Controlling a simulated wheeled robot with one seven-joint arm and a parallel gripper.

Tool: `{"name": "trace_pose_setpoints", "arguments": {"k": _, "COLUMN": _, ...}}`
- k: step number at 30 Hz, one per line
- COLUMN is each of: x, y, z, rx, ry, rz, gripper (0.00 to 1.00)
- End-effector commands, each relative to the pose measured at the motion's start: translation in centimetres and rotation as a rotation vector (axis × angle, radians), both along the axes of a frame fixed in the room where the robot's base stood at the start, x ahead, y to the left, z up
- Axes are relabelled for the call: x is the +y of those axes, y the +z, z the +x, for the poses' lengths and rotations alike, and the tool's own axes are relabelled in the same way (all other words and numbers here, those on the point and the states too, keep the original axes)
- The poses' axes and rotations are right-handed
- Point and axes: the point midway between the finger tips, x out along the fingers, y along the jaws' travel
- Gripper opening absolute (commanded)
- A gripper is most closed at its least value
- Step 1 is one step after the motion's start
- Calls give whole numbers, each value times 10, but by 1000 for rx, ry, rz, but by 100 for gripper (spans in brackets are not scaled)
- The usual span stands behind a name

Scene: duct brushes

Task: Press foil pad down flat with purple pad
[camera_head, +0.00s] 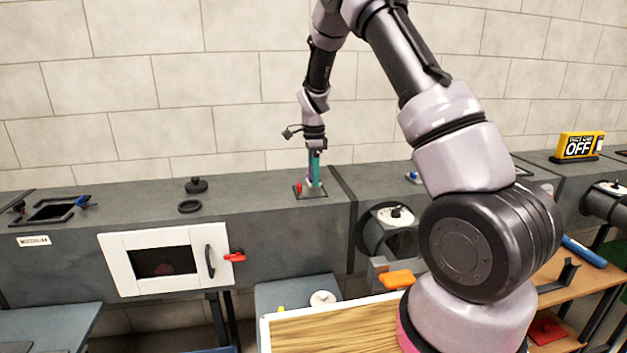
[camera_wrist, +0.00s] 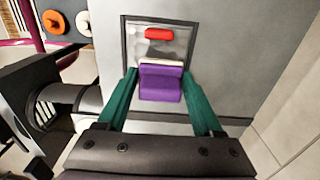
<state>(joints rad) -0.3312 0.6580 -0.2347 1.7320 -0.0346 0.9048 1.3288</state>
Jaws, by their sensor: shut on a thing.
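The foil pad (camera_wrist: 140,42) is a silver, shiny square in a dark frame on the grey duct's top. It also shows in the head view (camera_head: 318,192), small and partly behind my gripper. A red piece (camera_wrist: 158,33) sits at its far side. My gripper (camera_wrist: 160,76) has teal fingers and is shut on the purple pad (camera_wrist: 160,88), with a pale edge on the pad's far side. My gripper (camera_head: 314,170) points down over the foil in the head view. The purple pad overlaps the foil's near edge in the wrist view; I cannot tell whether they touch.
A black knob (camera_head: 196,185) and a black ring (camera_head: 189,206) are on the duct to the left. A white hatch door (camera_head: 120,270) with a red latch is on the duct's front. A tiled wall (camera_head: 240,80) stands close behind.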

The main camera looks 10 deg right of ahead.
Motion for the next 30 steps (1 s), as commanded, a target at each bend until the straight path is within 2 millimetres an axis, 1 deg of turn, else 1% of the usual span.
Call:
{"name": "trace_pose_setpoints", "arguments": {"k": 3, "x": 0, "y": 11, "z": 1, "rx": -2, "ry": -1, "rz": 1, "gripper": 23}}
{"name": "trace_pose_setpoints", "arguments": {"k": 12, "x": 0, "y": 35, "z": 1, "rx": -2, "ry": 1, "rz": 1, "gripper": 23}}
{"name": "trace_pose_setpoints", "arguments": {"k": 18, "x": 0, "y": 48, "z": 1, "rx": -2, "ry": 0, "rz": 1, "gripper": 23}}
{"name": "trace_pose_setpoints", "arguments": {"k": 30, "x": 0, "y": 51, "z": 0, "rx": -1, "ry": 0, "rz": 1, "gripper": 23}}
